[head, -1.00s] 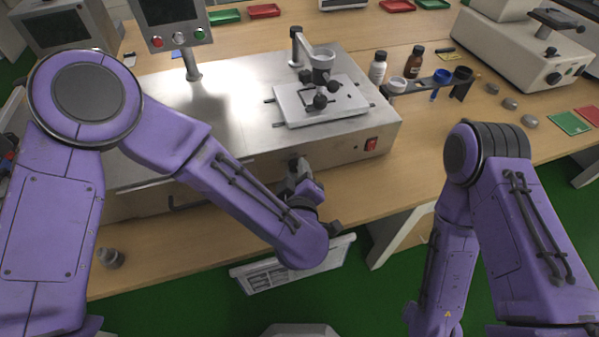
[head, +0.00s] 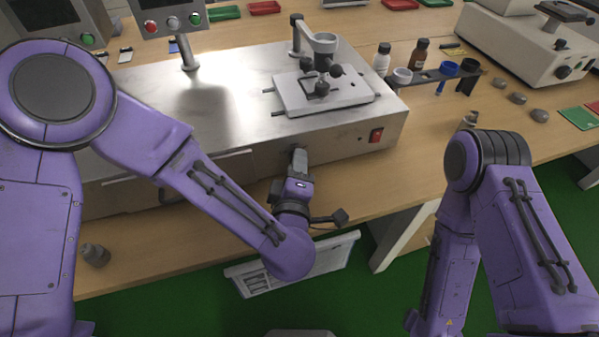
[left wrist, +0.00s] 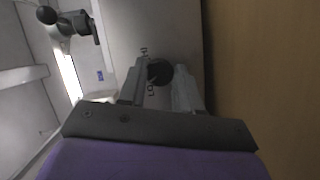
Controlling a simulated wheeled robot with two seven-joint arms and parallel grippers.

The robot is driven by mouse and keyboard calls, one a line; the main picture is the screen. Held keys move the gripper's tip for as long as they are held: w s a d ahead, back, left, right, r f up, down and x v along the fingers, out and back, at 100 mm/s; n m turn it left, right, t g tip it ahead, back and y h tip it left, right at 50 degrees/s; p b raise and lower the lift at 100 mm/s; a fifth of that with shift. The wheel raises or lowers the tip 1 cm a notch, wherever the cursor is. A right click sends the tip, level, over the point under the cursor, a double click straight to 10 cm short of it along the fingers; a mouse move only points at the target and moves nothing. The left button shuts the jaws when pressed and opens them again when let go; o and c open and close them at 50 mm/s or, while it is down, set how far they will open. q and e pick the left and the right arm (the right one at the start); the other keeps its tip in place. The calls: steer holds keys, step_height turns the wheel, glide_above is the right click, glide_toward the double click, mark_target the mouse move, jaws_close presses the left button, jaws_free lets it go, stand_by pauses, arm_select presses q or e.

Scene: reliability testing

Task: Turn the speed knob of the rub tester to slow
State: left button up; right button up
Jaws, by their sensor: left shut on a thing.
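The rub tester (head: 215,105) is a wide metal box on the wooden bench. Its dark speed knob (left wrist: 160,71) shows in the left wrist view on the front panel, beside partly covered lettering with "LO" and "HI". My left gripper (head: 298,158) is at the front panel in the head view. It also shows in the left wrist view (left wrist: 161,75), its two fingers on either side of the knob and shut on it. The knob is hidden by the gripper in the head view. The knob's pointer mark cannot be made out. My right gripper is out of view.
A red switch (head: 376,135) is on the front panel right of my left gripper. A white plate with an arm above it (head: 325,92) sits on top of the tester. A bottle rack (head: 430,84) stands at right. The bench in front is mostly clear.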

arm_select(q)
steer(key=n+b, duration=0.1)
steer(key=b, duration=0.1)
steer(key=f+n+t+b, duration=0.1)
steer(key=n+b, duration=0.1)
steer(key=shift+r+n+t+b, duration=0.25)
steer(key=shift+n+t+b, duration=0.35)
steer(key=shift+n+b, duration=0.7)
steer(key=o, duration=1)
steer(key=shift+o, duration=0.2)
